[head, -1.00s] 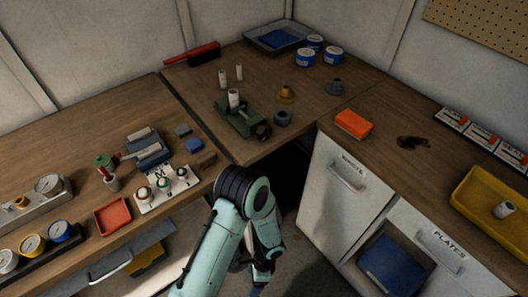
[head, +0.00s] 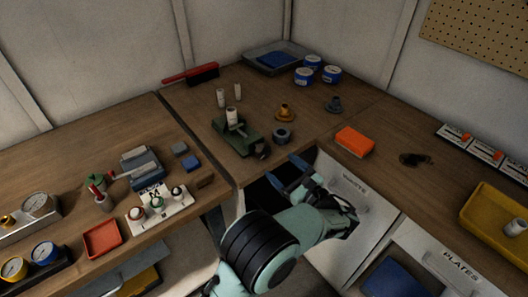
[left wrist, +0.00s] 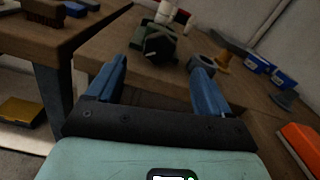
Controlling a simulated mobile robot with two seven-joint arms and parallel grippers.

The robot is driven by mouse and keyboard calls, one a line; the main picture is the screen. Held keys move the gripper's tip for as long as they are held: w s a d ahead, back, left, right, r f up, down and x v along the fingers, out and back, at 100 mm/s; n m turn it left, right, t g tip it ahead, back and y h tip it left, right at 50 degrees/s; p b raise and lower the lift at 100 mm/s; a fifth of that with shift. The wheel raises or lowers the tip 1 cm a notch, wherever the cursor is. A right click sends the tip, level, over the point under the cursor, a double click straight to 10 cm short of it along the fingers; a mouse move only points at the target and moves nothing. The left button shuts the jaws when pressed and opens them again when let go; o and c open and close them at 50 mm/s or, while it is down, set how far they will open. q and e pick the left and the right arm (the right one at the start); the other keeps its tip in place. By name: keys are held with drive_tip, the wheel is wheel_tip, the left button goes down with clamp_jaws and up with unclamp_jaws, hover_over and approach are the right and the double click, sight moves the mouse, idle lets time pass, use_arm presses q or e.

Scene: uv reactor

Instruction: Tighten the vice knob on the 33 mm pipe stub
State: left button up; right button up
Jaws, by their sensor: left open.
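The green vice (head: 238,136) stands on the corner bench with the white pipe stub (head: 233,117) upright in it. Its dark knob (head: 262,151) is at the vice's front end, towards the bench edge. In the left wrist view the vice (left wrist: 157,28) is upper centre, its dark knob (left wrist: 158,46) facing me between the fingers' lines. My left gripper (head: 287,174), with blue fingers, is open and empty just off the front edge of the bench, short of the knob. It also shows in the left wrist view (left wrist: 160,80). My right gripper is not in view.
A grey ring (head: 282,136) stands right of the knob, with a brass flanged part (head: 285,111) behind. Two white stubs (head: 237,91) stand behind the vice. An orange box (head: 355,142) lies to the right. A white drawer front (head: 342,187) is beneath the bench.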

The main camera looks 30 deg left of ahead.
sight(265, 153)
use_arm(q)
drive_tip(key=x, duration=0.9)
drive_tip(key=shift+a, duration=0.15)
drive_tip(key=c, duration=1)
drive_tip(key=shift+r+m+p, duration=0.15)
drive_tip(key=shift+m+p, duration=0.25)
drive_tip(key=shift+p, duration=0.55)
drive_tip(key=shift+m+p, duration=0.3)
drive_tip(key=shift+p, duration=0.15)
drive_tip(key=shift+f, duration=0.2)
